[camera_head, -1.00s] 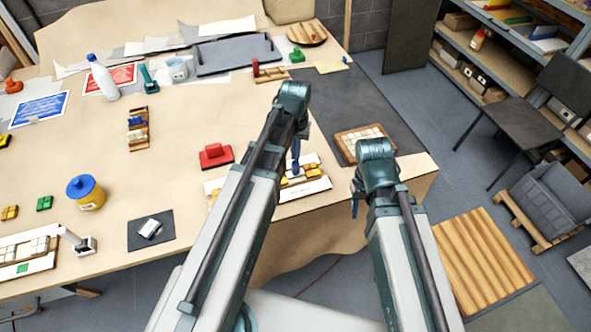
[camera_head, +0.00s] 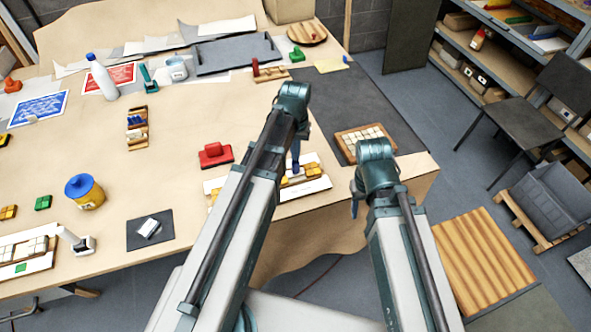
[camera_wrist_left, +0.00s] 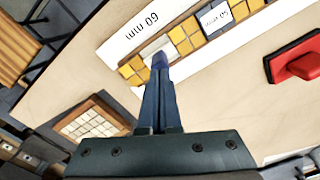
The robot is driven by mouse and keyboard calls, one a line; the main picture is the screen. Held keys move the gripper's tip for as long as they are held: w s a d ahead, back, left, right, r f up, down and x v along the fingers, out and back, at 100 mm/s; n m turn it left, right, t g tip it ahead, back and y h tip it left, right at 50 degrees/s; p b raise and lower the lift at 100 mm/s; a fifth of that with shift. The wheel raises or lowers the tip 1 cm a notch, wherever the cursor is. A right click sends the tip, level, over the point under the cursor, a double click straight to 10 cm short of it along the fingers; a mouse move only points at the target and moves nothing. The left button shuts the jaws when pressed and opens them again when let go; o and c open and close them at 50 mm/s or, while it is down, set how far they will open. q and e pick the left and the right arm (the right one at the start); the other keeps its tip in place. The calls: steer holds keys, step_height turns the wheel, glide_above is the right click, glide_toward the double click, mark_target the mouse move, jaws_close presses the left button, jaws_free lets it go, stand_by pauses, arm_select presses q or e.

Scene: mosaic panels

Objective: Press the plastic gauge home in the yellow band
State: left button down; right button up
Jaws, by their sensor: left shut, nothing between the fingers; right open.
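My left gripper (camera_head: 295,171) is shut and empty, pointing down at the white panel with the yellow band. In the left wrist view its dark fingertips (camera_wrist_left: 160,62) are over or against a pale piece (camera_wrist_left: 155,46) in the yellow band (camera_wrist_left: 184,38); I cannot tell whether they touch. This piece may be the plastic gauge or a bare slot. A white block marked "50 mm" (camera_wrist_left: 215,19) sits further along the band. The white panel (camera_head: 314,187) carries a printed "60 mm". My left arm hides part of the panel in the head view. My right gripper (camera_head: 354,208) is open near the table's front edge.
A red block with a grip (camera_head: 215,154) stands left of the panel. A wooden tray of pale tiles (camera_head: 365,136) lies on the dark mat (camera_head: 352,97) to the right.

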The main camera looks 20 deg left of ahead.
arm_select(q)
steer(key=shift+f+b, duration=0.65)
steer(key=shift+f, duration=0.05)
steer(key=shift+r, duration=0.1)
stand_by(1.1)
step_height(320, 180, up, 8)
steer(key=p, duration=0.8)
steer(key=s+d+f+m+b, duration=0.2)
steer(key=s+d+f+b, duration=0.2)
steer(key=s, duration=0.3)
steer(key=s+d+f+m+y+b, duration=0.1)
steer(key=s+d+f+m+b, duration=0.1)
steer(key=s+d+f+b, duration=0.2)
steer(key=s+d, duration=0.2)
steer(key=s, duration=0.1)
steer(key=shift+s+d+f+m+b, duration=0.15)
steer(key=shift+d+f+m+b, duration=0.1)
steer(key=shift+f+m+b, duration=0.1)
